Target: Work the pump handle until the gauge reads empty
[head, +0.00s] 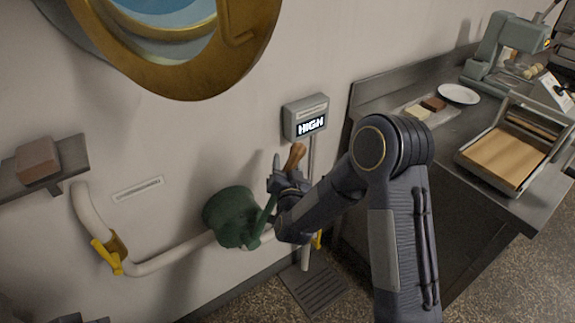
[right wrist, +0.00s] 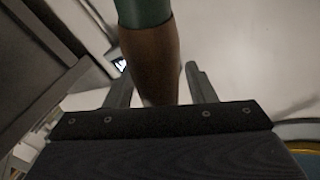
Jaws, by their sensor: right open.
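The green pump (head: 230,216) is fixed to the white wall on a pale pipe. Its green lever (head: 265,216) rises to a brown wooden handle (head: 295,156). My right gripper (head: 286,168) is at this handle. In the right wrist view the wooden handle (right wrist: 151,55) stands between the two spread fingers (right wrist: 162,82), with a visible gap at the right finger. The green lever (right wrist: 143,10) shows above it. The grey gauge box (head: 305,118) on the wall reads HIGH. Dark parts at the bottom left edge may be my left gripper; its jaws cannot be made out.
A brass-rimmed porthole (head: 190,75) is above the pump. A shelf (head: 70,156) with a brown block (head: 37,160) is at left. Yellow valve levers (head: 106,256) sit on the pipe. A floor grate (head: 318,290) lies below. A steel counter (head: 440,150) with bakery equipment stands right.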

